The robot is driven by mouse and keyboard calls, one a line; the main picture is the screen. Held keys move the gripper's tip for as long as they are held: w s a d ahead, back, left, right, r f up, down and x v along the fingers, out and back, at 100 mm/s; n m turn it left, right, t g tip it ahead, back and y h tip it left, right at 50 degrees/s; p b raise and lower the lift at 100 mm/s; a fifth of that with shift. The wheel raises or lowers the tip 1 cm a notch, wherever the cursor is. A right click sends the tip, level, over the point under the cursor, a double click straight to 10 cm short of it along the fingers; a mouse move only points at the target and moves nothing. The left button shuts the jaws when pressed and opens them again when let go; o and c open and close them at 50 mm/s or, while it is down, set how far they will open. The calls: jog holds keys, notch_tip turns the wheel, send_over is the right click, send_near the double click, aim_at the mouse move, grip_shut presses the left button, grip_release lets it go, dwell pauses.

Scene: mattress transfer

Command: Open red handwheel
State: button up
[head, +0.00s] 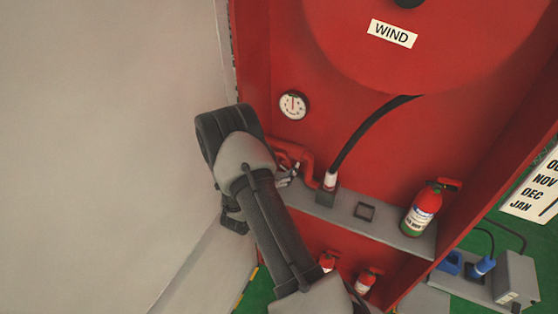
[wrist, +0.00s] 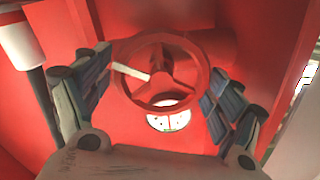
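The red handwheel (wrist: 180,68), a ring with spokes, is in the middle of the wrist view. My gripper (wrist: 156,95) is open, with one finger to the left of the wheel and one to the right. The fingers appear apart from the rim, with nothing held between them. A short pale bar shows over the wheel's left part. In the head view my arm hides the wheel and most of my gripper; the red pipe (head: 303,158) shows just right of my wrist.
A round gauge (head: 294,105) is on the red cabinet's back wall. A black hose (head: 365,130) rises from the grey shelf (head: 395,237). A fire extinguisher (head: 421,209) stands on the shelf's right end. The cabinet's left side wall is close to my arm.

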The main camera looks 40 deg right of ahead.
jog(key=shift+o, duration=0.5)
jog(key=shift+s+a, duration=0.1)
jog(key=shift+a, duration=0.1)
jog(key=v, duration=1.1)
jog(key=shift+a, duration=0.3)
